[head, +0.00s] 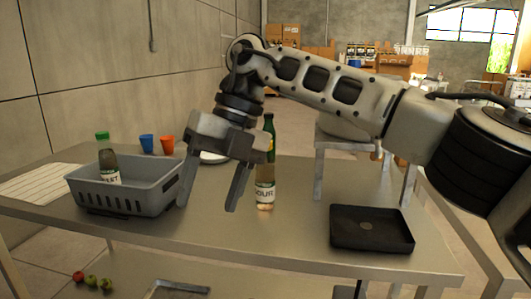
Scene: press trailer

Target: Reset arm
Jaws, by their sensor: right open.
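My right gripper (212,198) hangs over the table, pointing down, with its two fingers apart and nothing between them. Its arm comes in from the right. The left finger is close to the right end of a grey basket (140,195). A bottle with a green neck and a white label (265,192) stands upright just right of the right finger; the gripper hides part of it. A second bottle with a green cap (106,158) stands in the basket. My left gripper is not in view.
A black tray (371,231) with a small round thing in it lies at the right. Blue (147,143) and orange (167,145) cups stand behind the basket. A white plate (213,157) is partly hidden behind the gripper. The table (290,236) is clear between bottle and tray.

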